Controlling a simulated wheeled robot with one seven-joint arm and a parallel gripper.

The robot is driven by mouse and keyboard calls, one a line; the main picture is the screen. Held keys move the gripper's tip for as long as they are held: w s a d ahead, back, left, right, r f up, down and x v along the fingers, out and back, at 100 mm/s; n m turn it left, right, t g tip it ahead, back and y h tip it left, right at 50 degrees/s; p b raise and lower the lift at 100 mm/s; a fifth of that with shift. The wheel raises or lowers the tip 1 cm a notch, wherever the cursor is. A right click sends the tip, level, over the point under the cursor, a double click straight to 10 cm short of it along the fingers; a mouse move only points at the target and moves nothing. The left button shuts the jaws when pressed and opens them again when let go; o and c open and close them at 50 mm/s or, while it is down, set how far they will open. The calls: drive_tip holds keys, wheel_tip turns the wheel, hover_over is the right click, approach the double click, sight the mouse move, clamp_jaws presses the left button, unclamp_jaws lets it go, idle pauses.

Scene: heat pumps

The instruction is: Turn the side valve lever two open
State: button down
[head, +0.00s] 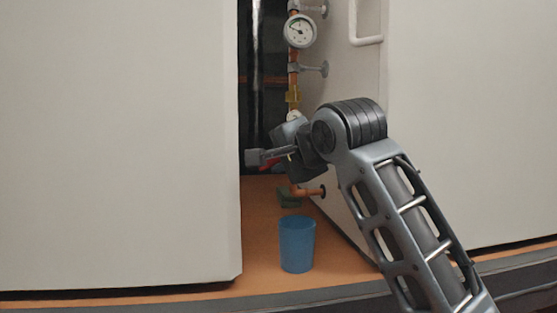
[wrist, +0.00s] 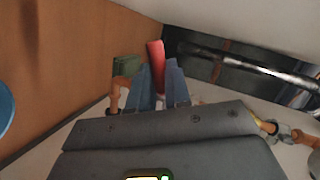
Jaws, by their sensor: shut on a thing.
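A red valve lever (wrist: 155,53) stands up between the two blue-grey fingers of my gripper (wrist: 158,84) in the wrist view. The fingers are shut on its lower part, and its upper end sticks out past the fingertips. In the head view only a small bit of red (head: 268,161) shows beside my gripper (head: 281,155), which reaches into the gap between the white housings. The valve body and most of the lever are hidden there by my wrist.
A copper pipe with a round gauge (head: 299,31) and grey handles (head: 314,69) runs above my gripper. A blue bucket (head: 297,245) stands on the orange floor below. A dark green block (wrist: 126,68) and a copper pipe elbow are close by. White panels (head: 120,140) flank the gap.

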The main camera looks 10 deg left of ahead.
drive_tip(key=shift+f, duration=0.15)
idle(0.3)
drive_tip(key=d+f+n+h, duration=0.1)
drive_tip(key=n, duration=0.1)
drive_tip(key=d+f+n+h, duration=0.1)
drive_tip(key=n+h, duration=0.2)
drive_tip(key=n, duration=0.1)
drive_tip(key=shift+w+d+f+n+t+h, duration=0.4)
idle(0.5)
drive_tip(key=c, duration=1.1)
unclamp_jaws()
drive_tip(key=shift+r, duration=0.1)
